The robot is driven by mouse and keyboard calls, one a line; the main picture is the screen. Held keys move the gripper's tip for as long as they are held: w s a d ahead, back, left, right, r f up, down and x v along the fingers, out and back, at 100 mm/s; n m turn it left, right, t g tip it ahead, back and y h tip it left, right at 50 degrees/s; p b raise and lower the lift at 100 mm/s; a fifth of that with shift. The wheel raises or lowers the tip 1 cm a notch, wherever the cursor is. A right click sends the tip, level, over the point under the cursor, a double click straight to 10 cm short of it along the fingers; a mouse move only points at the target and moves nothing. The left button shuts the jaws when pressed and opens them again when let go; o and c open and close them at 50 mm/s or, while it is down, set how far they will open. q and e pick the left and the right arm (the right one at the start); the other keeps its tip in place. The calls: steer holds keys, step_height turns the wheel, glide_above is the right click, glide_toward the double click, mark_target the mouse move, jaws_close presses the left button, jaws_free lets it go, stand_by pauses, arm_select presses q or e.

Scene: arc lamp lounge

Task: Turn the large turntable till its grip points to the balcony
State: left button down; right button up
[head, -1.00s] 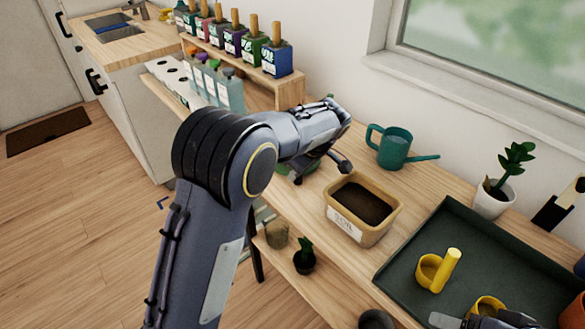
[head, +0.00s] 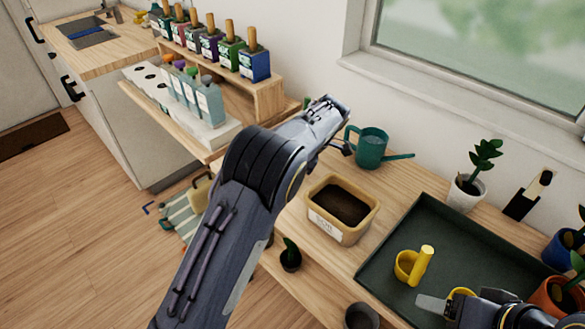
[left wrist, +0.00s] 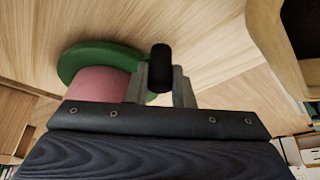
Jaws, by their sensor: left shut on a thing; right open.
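The turntable (left wrist: 75,62) shows in the left wrist view as a green round disc with a pink round thing (left wrist: 97,86) on it. A black rounded grip (left wrist: 160,58) stands at its edge. My left gripper (left wrist: 160,88) is shut on this grip, one grey finger on each side. In the head view my left arm hides the turntable and the fingertips. My right gripper (head: 447,307) is open at the lower right, over the dark tray's front part. I cannot make out a balcony; a window (head: 490,50) shows at the upper right.
On the wooden bench are a teal watering can (head: 370,149), a soil box (head: 318,218), a dark tray (head: 440,225) with a yellow cup (head: 404,268), and a white potted plant (head: 465,195). A rack of bottles (head: 268,98) stands behind my left arm. Open floor lies left.

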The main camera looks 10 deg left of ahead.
arm_select(q)
steer(key=shift+w+d, duration=0.4)
steer(key=shift+w, duration=0.05)
steer(key=shift+w+p, duration=0.1)
steer(key=shift+p, duration=0.2)
steer(key=shift+r, duration=0.1)
steer(key=c, duration=1.3)
jaws_free()
steer(key=shift+o, duration=0.2)
steer(key=v, duration=0.7)
steer(key=shift+d+r, duration=0.2)
steer(key=shift+r, duration=0.15)
